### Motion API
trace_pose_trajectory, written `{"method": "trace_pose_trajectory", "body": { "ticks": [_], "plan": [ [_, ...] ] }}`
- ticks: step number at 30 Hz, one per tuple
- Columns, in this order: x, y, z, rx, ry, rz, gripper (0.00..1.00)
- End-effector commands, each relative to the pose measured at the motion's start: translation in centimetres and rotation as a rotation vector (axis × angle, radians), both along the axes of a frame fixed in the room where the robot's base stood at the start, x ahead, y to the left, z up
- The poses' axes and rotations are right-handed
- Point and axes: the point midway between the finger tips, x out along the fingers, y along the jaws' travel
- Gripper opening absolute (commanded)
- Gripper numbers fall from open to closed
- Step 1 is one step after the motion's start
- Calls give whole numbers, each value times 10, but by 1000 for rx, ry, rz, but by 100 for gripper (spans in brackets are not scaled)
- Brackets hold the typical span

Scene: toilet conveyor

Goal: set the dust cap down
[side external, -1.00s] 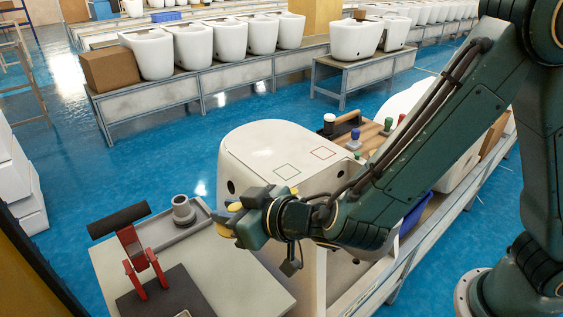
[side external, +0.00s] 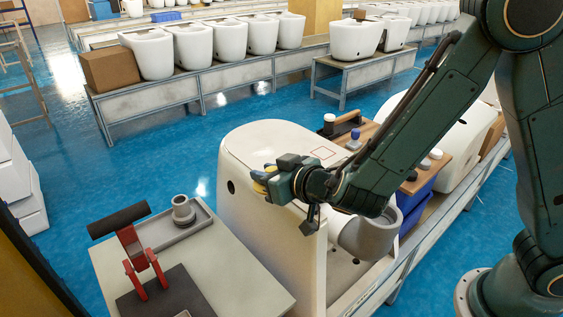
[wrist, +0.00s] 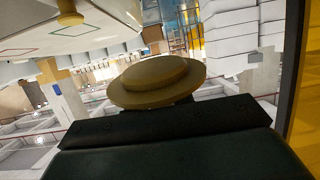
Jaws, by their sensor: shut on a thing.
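My gripper (side external: 266,182) is beside the near upper edge of the big white toilet body (side external: 240,205) in the side external view. It is shut on the dust cap, a yellow round piece with a wide brim (wrist: 157,82), which fills the middle of the wrist view above the dark jaws. In the side external view only small yellow parts show at the jaws. The cap appears held clear of any surface. Coloured outlines mark the toilet's flat top; a green one (wrist: 18,52) shows in the wrist view.
A grey-green bench (side external: 225,265) at lower left carries a red clamp (side external: 138,262) with a black handle and a grey tray (side external: 165,238) holding a grey flanged piece (side external: 183,210). Stamps stand on a wooden board (side external: 370,133) behind.

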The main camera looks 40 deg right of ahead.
Motion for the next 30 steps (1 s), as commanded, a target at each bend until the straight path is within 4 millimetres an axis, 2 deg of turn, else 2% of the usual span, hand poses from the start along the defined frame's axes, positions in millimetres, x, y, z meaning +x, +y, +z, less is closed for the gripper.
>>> {"method": "trace_pose_trajectory", "body": {
  "ticks": [1,6,9,15,30],
  "plan": [
    [4,-22,0,-3,-6,-45,2],
    [8,-87,-2,-7,-31,-189,2],
    [5,-114,-7,-11,-44,-263,2],
    [-5,-141,-18,-17,-64,-368,2],
    [-44,-178,-43,-34,-103,-651,2]
  ]
}}
